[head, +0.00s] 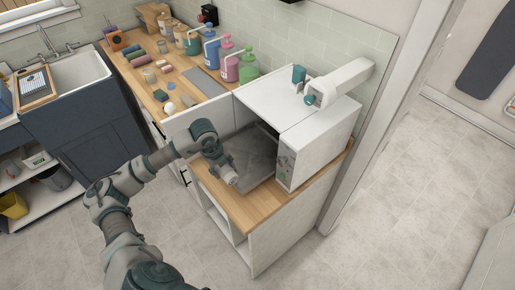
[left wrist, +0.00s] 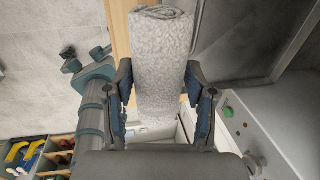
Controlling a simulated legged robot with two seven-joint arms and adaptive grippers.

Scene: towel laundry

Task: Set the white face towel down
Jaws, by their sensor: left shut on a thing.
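The white face towel (left wrist: 160,50) is a rolled, fluffy, off-white bundle in the left wrist view, with its coiled end at the top. My left gripper (left wrist: 160,78) is shut on it, with one finger on each side. In the head view my left gripper (head: 221,167) hangs just in front of an open white appliance (head: 277,97), over the wooden counter (head: 245,210). The towel appears there only as a small pale end (head: 229,177) below the gripper. I cannot tell whether it touches the counter. My right gripper is not in view.
The appliance's control panel (head: 286,165) is close on the right; its green button (left wrist: 228,112) shows in the left wrist view. A white panel (head: 190,122) stands left of the opening. Several pump bottles (head: 248,68) line the back counter. A sink (head: 80,70) is far left.

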